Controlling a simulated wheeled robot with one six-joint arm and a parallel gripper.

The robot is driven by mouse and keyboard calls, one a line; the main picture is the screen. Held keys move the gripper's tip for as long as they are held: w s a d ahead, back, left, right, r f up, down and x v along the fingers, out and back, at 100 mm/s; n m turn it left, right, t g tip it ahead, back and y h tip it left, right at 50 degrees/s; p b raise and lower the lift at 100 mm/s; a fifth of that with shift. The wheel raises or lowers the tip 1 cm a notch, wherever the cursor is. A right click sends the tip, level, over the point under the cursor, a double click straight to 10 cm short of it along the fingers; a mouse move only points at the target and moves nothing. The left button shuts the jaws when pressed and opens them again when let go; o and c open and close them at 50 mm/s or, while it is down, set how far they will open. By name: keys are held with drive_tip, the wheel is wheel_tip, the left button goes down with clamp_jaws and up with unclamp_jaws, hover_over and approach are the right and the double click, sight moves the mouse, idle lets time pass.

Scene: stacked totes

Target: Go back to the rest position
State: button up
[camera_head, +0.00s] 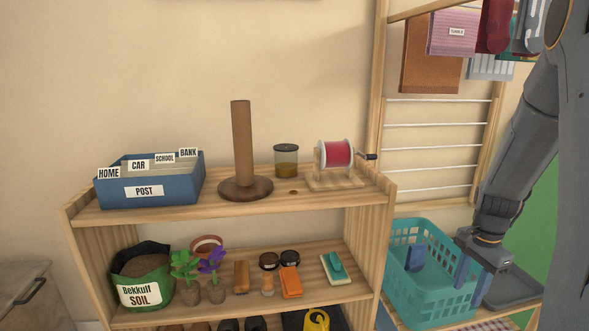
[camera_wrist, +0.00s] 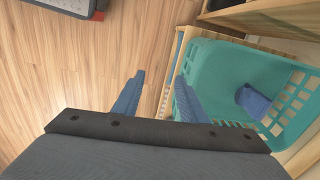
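My gripper (camera_head: 472,284) hangs at the right end of the teal basket in the head view, with its blue fingers pointing down. In the wrist view my gripper (camera_wrist: 160,76) has its two blue fingers apart, with nothing between them. Floor and the basket's near edge show beyond the fingertips. The teal basket (camera_head: 400,290) stands to the right of the wooden shelf, and it also shows in the wrist view (camera_wrist: 225,65). A blue item (camera_head: 416,257) lies inside the basket, apart from my fingers; the wrist view shows it too (camera_wrist: 254,101).
The wooden shelf (camera_head: 300,205) holds a blue file box (camera_head: 150,192), a brown post (camera_head: 242,140), a jar (camera_head: 286,165) and a red spool (camera_head: 338,153). Plants and small items fill the lower shelf. A grey tray (camera_head: 515,285) lies right of the basket. A drying rack (camera_head: 430,124) stands behind.

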drive_tip(key=s+a+r+n, duration=0.1)
drive_tip(key=a+r+n, duration=0.25)
drive_tip(key=a, duration=0.45)
drive_tip(key=s+a+r+n, duration=0.2)
drive_tip(key=a+r+n, duration=0.15)
drive_tip(key=a, duration=0.55)
drive_tip(key=s+a+r+n, duration=0.1)
drive_tip(key=a+r+n, duration=0.25)
drive_tip(key=a, duration=0.45)
drive_tip(key=s+a+r+n, duration=0.2)
drive_tip(key=s+a+n, duration=0.3)
drive_tip(key=s+a, duration=0.3)
drive_tip(key=s+a+r+n, duration=0.3)
drive_tip(key=s+a+n, duration=0.3)
drive_tip(key=s, duration=0.4)
drive_tip(key=d+r+m+p, duration=0.6)
drive_tip(key=d+r+p, duration=0.6)
drive_tip(key=p, duration=1)
wheel_tip(320, 180, up, 3)
drive_tip(key=shift+r+p, duration=0.1)
drive_tip(key=shift+p, duration=0.25)
drive_tip(key=shift+w, duration=0.1)
drive_tip(key=shift+c, duration=1)
